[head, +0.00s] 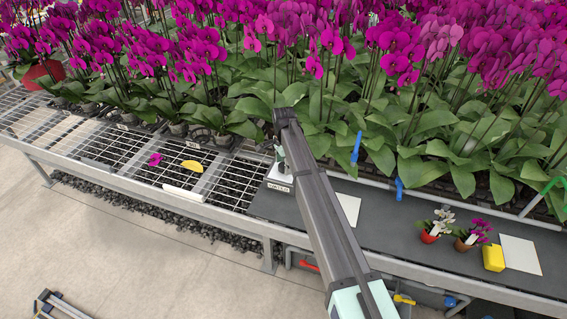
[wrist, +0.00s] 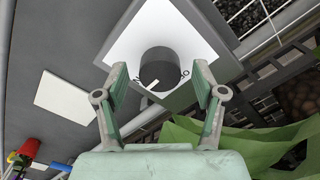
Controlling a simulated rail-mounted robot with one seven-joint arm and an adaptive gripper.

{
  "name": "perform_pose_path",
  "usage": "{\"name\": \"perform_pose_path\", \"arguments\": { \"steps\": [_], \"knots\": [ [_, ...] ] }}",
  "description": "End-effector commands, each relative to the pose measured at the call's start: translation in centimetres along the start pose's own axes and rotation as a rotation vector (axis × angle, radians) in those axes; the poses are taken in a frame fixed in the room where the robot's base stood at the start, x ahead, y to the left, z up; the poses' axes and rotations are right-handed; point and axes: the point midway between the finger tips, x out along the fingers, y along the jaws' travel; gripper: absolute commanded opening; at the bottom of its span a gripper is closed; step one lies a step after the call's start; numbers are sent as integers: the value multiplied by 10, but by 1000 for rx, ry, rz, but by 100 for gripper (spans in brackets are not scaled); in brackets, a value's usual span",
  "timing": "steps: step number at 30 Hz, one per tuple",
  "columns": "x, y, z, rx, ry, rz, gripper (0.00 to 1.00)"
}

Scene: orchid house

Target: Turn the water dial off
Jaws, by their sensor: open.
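The water dial (wrist: 160,66) is a dark grey round knob with a white pointer mark near its lower edge in the wrist view. It sits on a white plate (wrist: 140,32) of a grey box, whose printed lettering is partly covered by the knob. In the head view the small box (head: 279,186) stands on the bench, and my arm hides much of its top. My gripper (wrist: 160,78) is open, with one finger on each side of the knob in the wrist view. I cannot tell whether the fingers touch it. The gripper also shows small in the head view (head: 281,158).
Orchids with broad leaves (head: 370,115) crowd behind the box; leaves (wrist: 215,135) come close to my gripper's right side. The wire-mesh bench lies left, holding a yellow piece (head: 192,166) and a fallen flower (head: 155,159). White cards, small pots and a yellow block (head: 493,258) lie right.

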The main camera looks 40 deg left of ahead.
Motion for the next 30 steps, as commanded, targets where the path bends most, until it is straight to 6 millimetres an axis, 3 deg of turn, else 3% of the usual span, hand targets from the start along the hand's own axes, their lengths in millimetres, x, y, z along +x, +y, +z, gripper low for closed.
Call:
{"name": "perform_pose_path", "arguments": {
  "steps": [9,14,15,30],
  "knots": [
    [2,0,0,0,0,0,70],
    [2,0,0,0,0,0,13],
    [2,0,0,0,0,0,9],
    [4,0,0,-86,0,0,9]
  ]
}}
